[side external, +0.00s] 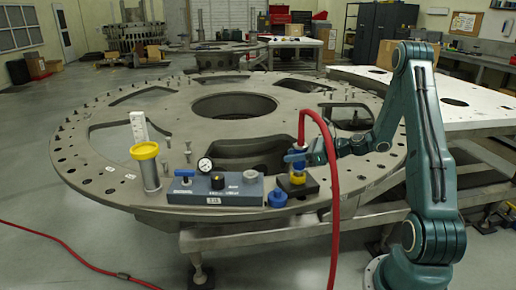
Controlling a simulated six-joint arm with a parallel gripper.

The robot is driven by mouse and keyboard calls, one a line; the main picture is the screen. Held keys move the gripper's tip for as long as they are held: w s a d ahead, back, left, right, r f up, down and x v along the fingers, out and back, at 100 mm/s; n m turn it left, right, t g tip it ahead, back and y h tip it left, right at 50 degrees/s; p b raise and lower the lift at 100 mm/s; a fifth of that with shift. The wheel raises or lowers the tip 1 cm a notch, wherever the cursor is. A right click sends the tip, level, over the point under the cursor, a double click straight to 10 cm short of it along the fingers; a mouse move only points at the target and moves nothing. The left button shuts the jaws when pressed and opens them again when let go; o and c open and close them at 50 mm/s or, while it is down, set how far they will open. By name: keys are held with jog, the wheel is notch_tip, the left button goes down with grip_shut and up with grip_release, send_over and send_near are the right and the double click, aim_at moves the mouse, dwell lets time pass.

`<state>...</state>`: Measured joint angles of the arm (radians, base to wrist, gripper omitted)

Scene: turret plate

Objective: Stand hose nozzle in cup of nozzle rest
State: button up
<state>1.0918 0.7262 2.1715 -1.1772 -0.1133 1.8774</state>
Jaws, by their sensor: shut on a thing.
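The hose nozzle (296,161) is blue, and a red hose (332,150) arches up from its top. It is roughly upright over a small dark block (311,187) near the plate's front edge. A yellow part (298,179) lies between the blue body and the block; I cannot tell whether it belongs to the nozzle or the block, or whether there is a gap. My gripper (302,158) is shut on the nozzle from the right; its fingertips are partly hidden.
A blue-grey valve box (216,191) with a gauge and knobs stands between cylinder and block. A blue cap (277,198) sits beside the block. A white upright piece (138,128) rises behind the cylinder. The round turret plate (180,125) has large openings and studs.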

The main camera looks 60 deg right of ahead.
jog(key=shift+f, duration=0.9)
dwell(1.3)
jog(key=o, duration=1.2)
jog(key=shift+r, duration=0.15)
